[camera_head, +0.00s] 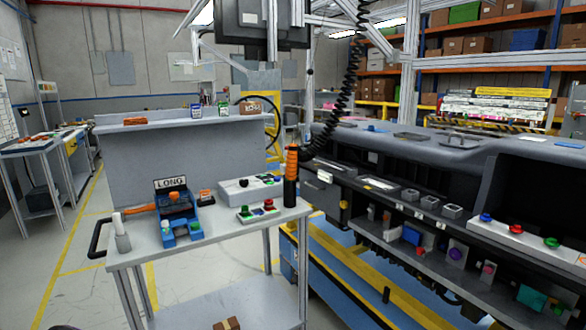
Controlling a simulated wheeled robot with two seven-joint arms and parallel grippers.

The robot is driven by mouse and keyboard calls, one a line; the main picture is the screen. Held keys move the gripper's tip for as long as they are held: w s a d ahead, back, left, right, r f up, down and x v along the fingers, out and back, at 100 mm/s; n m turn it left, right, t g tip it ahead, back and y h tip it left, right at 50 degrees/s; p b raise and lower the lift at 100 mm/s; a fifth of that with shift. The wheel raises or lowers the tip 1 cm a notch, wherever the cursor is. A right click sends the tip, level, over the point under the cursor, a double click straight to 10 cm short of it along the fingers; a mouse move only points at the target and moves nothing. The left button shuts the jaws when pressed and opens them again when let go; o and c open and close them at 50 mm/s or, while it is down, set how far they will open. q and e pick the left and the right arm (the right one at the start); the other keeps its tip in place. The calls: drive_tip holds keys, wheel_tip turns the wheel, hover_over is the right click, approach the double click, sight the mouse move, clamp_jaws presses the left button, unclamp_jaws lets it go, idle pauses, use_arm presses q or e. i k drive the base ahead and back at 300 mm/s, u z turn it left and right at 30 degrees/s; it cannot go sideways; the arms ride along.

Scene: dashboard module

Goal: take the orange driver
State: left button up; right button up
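An orange and black driver (291,165) stands upright at the right end of a grey cart (140,250). Its upper part is orange and its lower part black. A black coiled cable (343,90) comes down close to its top; I cannot tell whether it is joined to the driver. Whether the driver's lower end touches the cart top or hangs beside it is not clear.
A dark dashboard module (470,160) stands at right. Floor is free at left.

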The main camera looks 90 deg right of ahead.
sight(292, 157)
drive_tip(key=k, duration=0.7)
drive_tip(key=z, duration=2)
drive_tip(key=i, duration=1.55)
